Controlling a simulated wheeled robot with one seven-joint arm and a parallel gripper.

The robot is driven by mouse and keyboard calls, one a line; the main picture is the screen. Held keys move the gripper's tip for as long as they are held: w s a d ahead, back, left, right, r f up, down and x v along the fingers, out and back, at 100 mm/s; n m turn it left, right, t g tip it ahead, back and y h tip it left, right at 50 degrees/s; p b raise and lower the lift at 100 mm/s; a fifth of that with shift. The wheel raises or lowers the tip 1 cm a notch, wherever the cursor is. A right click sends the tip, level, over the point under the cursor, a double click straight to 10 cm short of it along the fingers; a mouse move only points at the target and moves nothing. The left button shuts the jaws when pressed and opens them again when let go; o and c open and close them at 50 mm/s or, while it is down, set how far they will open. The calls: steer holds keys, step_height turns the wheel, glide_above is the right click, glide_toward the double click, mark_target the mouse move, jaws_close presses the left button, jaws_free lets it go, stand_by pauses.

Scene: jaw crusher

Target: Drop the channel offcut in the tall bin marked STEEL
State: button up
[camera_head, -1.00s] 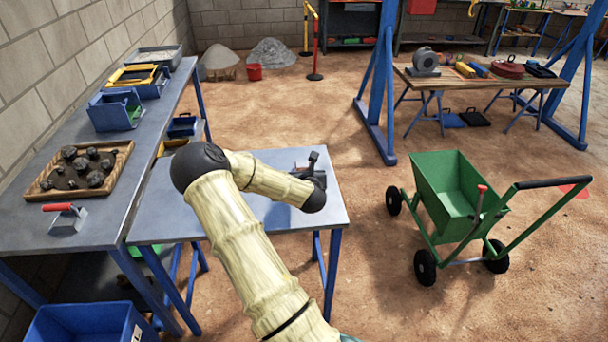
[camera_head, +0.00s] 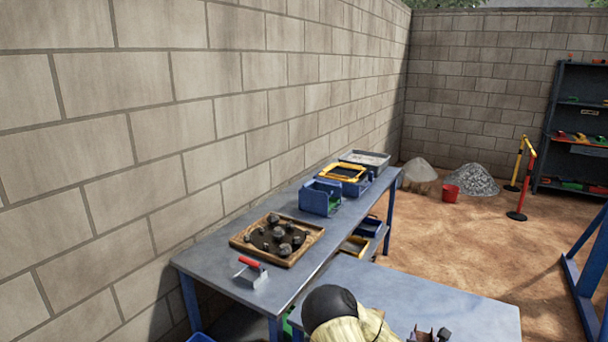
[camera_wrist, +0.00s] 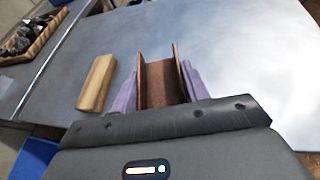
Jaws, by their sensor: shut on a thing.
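The channel offcut (camera_wrist: 161,85) is a rust-brown U-shaped piece. In the wrist view it sits between the two purple fingers of my gripper (camera_wrist: 163,78), which is shut on it. The grey small table lies beyond it; I cannot tell whether the offcut touches the top. In the head view only a bit of my gripper (camera_head: 430,334) shows at the bottom edge, with the offcut barely seen. A tall bin marked STEEL is not visible in either view.
A wooden block (camera_wrist: 97,83) lies left of the offcut on the small table (camera_head: 455,300). The long table (camera_head: 310,265) along the wall holds a rock tray (camera_head: 250,249), a red-handled tool (camera_head: 252,272) and blue bins (camera_head: 321,198).

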steer(key=s+a+f+n+y+p, duration=0.1)
steer(key=s+a+n+y, duration=0.1)
steer(key=a, duration=0.7)
steer(key=s+a+f+n+y+p, duration=0.1)
steer(key=s+a+n+y+p, duration=0.1)
steer(key=a, duration=0.7)
steer(key=shift+s+a+f+t, duration=0.3)
steer(key=shift+s+f+t, duration=0.1)
steer(key=shift+s, duration=0.3)
steer(key=s+f, duration=0.5)
steer(key=f, duration=0.6)
steer(key=shift+s, duration=0.4)
